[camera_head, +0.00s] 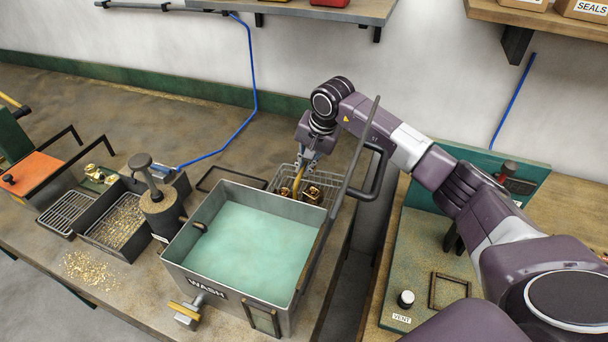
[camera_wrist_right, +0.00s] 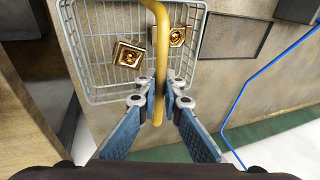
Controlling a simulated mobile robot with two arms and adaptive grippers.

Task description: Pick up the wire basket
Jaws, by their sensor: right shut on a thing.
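The wire basket (camera_head: 285,173) is a grey mesh basket with a yellow handle, behind the wash tank at its right end. Brass parts (camera_head: 312,193) lie in it. In the right wrist view the basket (camera_wrist_right: 100,40) shows from above with two square brass parts (camera_wrist_right: 128,54) inside. My right gripper (camera_head: 309,157) is shut on the basket's yellow handle (camera_wrist_right: 161,60), its fingers (camera_wrist_right: 158,104) on both sides of it. I cannot tell whether the basket touches the bench. My left gripper is not in view.
The wash tank (camera_head: 172,262), full of greenish liquid, stands in front of the basket. Its raised lid (camera_head: 355,150) with a black handle stands close at the right. A dark rectangular frame (camera_head: 218,170) lies on the bench left of the basket. A blue hose (camera_head: 252,75) hangs behind.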

